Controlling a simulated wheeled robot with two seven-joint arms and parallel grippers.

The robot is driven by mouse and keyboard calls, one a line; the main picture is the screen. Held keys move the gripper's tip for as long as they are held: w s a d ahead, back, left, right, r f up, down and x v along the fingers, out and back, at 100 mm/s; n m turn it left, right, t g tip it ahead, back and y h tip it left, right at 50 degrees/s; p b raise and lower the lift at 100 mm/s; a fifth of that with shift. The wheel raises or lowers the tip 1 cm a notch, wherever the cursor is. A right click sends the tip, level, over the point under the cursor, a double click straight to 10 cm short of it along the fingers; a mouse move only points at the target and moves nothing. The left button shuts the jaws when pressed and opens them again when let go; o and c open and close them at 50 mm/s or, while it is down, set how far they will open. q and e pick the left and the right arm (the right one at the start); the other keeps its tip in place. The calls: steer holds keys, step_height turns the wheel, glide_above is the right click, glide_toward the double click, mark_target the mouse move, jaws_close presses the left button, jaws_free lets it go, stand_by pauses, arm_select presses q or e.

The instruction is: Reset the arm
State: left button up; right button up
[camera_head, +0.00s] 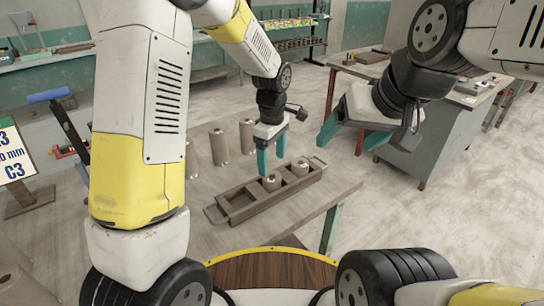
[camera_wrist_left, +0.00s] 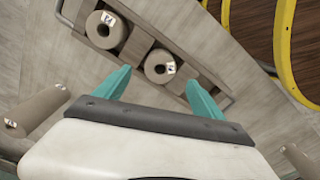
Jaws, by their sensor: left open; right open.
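A long wooden tray (camera_head: 262,208) with compartments and end handles lies on the table. Two brown rolls with pale labels sit in it: one near the middle (camera_head: 271,182), one toward the right end (camera_head: 300,168). Both rolls also show in the left wrist view, one at the upper left (camera_wrist_left: 106,29) and one near the centre (camera_wrist_left: 160,66). My left gripper (camera_head: 271,154) is open and empty, pointing down above the tray, its teal fingers apart. My right gripper (camera_head: 346,138) is open and empty, held up to the right of the tray.
Several brown rolls stand upright on the table (camera_head: 318,200) behind the tray, including one (camera_head: 218,147) and another (camera_head: 247,136). A sign (camera_head: 14,155) stands at the left. A grey cabinet bench (camera_head: 432,135) is at the right. Open floor lies between.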

arm_select(q)
steer(key=s+a+r+m+t+h, duration=0.1)
steer(key=s+a+r+m, duration=0.25)
steer(key=r, duration=0.35)
steer(key=s+a+r+m+t+h, duration=0.1)
steer(key=s+a+r+m+t, duration=0.1)
steer(key=s+a+r, duration=0.45)
steer(key=s+a+r+m+t, duration=0.3)
steer(key=s+r+m, duration=0.3)
steer(key=s, duration=0.3)
steer(key=shift+s+a+m, duration=0.35)
steer(key=shift+a+m, duration=0.1)
steer(key=shift+a, duration=0.15)
